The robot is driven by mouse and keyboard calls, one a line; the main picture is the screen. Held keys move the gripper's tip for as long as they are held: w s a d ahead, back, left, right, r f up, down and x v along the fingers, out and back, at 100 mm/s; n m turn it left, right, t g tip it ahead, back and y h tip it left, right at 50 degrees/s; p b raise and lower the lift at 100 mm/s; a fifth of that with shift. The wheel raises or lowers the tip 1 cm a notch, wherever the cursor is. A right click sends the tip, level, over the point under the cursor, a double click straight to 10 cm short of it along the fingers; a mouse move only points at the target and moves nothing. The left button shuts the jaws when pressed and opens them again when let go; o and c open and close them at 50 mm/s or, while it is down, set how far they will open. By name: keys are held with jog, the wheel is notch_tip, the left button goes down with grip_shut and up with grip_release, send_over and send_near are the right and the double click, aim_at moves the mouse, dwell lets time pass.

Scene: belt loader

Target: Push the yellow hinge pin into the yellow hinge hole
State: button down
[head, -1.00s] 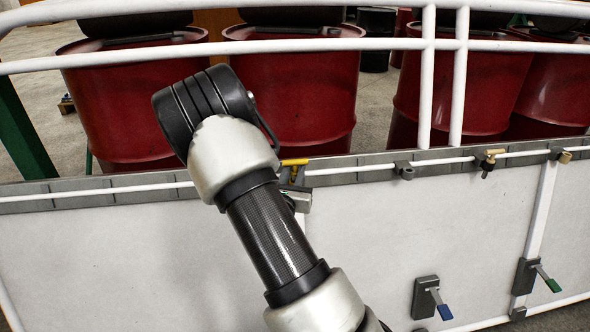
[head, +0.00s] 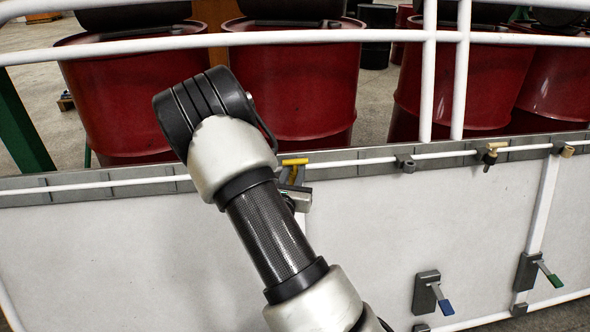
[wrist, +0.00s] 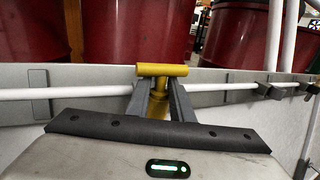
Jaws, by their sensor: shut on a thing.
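The yellow hinge pin (wrist: 161,70) has a T-shaped top bar and stands upright between my gripper's fingers (wrist: 160,98) in the wrist view. The fingers are shut on its stem, just below the bar. In the head view the pin's yellow bar (head: 295,161) shows just right of my arm, at the height of the white rail. A yellow part (wrist: 158,104) shows below the pin, between the fingers; I cannot tell whether it is the hinge with the hole. My arm and the fingers hide most of that spot, so how deep the pin sits cannot be told.
A white rail (head: 350,163) runs along the grey panel top. A grey bracket (head: 405,163) and a brass-coloured pin (head: 490,155) stand to the right. Blue (head: 445,308) and green (head: 553,284) handled latches are lower right. Red drums (head: 295,85) stand behind.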

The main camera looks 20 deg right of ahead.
jog(key=shift+f, duration=0.2)
jog(key=c, duration=1.5)
grip_release()
jog(key=shift+f, duration=0.1)
jog(key=p+v, duration=0.2)
jog(key=v, duration=1.5)
jog(key=shift+s+a, duration=0.15)
